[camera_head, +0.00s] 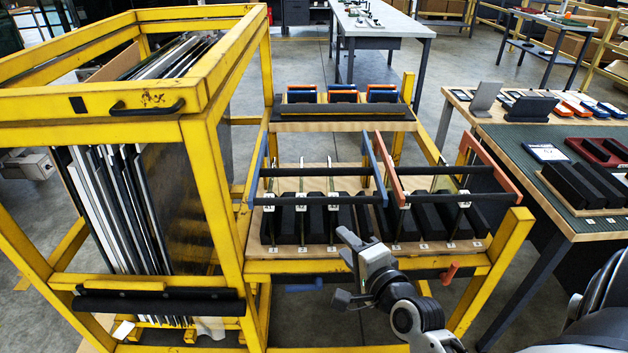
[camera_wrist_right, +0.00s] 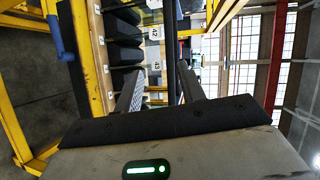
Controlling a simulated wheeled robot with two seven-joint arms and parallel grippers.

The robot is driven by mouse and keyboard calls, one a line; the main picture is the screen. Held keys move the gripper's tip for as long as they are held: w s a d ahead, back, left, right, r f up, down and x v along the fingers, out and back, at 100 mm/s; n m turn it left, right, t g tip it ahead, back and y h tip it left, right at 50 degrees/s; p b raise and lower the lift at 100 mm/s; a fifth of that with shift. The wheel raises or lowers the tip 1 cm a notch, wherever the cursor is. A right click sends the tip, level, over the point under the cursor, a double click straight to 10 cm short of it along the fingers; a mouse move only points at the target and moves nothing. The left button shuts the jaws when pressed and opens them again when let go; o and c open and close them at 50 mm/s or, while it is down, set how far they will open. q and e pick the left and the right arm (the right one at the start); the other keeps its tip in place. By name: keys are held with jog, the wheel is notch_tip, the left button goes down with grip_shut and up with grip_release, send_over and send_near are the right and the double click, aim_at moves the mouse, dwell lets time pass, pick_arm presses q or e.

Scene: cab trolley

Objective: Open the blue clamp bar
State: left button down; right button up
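The blue clamp bar has blue side arms and black cross rods (camera_head: 318,200), and lies across the left row of black blocks (camera_head: 285,222) on the yellow trolley. A blue lever (camera_head: 304,286) sticks out from the trolley's front edge below it; a blue lever (camera_wrist_right: 56,35) also shows at upper left in the right wrist view. My right gripper (camera_head: 345,268) is in front of the trolley edge, right of the blue lever and apart from it. Its fingers (camera_wrist_right: 160,85) are spread with nothing seen held between them. My left gripper is not in view.
A red clamp bar (camera_head: 390,165) with a red lever (camera_head: 450,273) is on the right half of the trolley. A tall yellow rack (camera_head: 215,200) with upright panels stands left. A bench (camera_head: 500,140) with trays and devices stands right. Several blue and orange bins sit behind.

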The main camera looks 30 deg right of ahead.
aim_at(321, 204)
jog(key=w+d, duration=0.1)
jog(key=w, duration=0.2)
jog(key=w+d+m, duration=0.1)
jog(key=w, duration=0.3)
jog(key=w+d+m+h, duration=0.1)
jog(key=w, duration=0.3)
jog(key=shift+w+f, duration=0.1)
jog(key=shift+f, duration=0.2)
jog(key=b+x, duration=0.1)
jog(key=x, duration=0.1)
jog(key=b+x, duration=0.1)
jog(key=x, duration=0.1)
jog(key=shift+f, duration=0.2)
jog(key=shift+w+d+b, duration=0.1)
jog(key=shift+w+b, duration=0.25)
jog(key=shift+w, duration=0.05)
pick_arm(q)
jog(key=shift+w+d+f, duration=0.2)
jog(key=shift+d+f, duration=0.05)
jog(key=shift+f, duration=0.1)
pick_arm(e)
jog(key=shift+r, duration=0.1)
grip_shut()
